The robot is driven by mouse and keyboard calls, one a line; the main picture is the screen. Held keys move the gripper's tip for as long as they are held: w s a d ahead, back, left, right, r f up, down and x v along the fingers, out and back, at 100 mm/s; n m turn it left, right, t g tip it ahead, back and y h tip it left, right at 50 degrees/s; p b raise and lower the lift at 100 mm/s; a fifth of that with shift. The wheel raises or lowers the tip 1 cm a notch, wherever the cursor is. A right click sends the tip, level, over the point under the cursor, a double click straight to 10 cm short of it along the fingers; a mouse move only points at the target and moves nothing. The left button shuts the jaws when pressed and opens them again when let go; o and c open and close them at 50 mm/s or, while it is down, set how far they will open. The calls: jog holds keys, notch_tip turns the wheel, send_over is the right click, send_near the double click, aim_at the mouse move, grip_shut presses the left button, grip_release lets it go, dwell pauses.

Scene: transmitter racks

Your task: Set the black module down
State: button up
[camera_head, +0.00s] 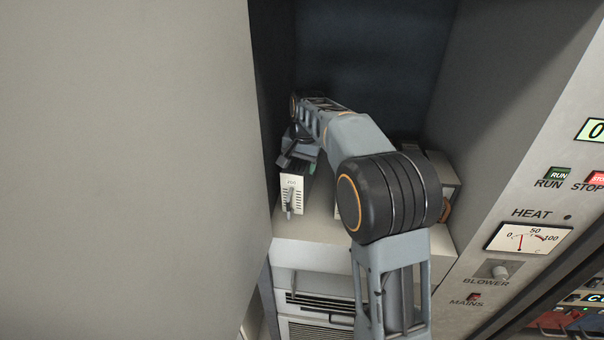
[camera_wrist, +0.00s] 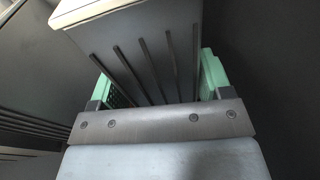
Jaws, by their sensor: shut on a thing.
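The module (camera_head: 292,192) has a pale front plate with a small handle and darker sides. It stands upright at the left of the bay, on or just above the pale shelf (camera_head: 318,232); I cannot tell if its base touches. My gripper (camera_head: 303,157) is behind the front plate and is largely hidden by my own arm. In the wrist view, the green fingers of my gripper (camera_wrist: 163,82) are shut on either side of the module (camera_wrist: 140,58), whose ribbed grey face shows between them.
A grey unit (camera_head: 446,182) stands at the right of the shelf, partly behind my arm. A large plain grey panel (camera_head: 130,170) closes off the left. A control panel with a meter (camera_head: 522,238) flanks the right. The shelf's front edge is bare.

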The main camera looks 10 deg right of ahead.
grip_shut()
jog(key=shift+w+r, duration=0.1)
jog(key=shift+r, duration=0.1)
dwell(0.5)
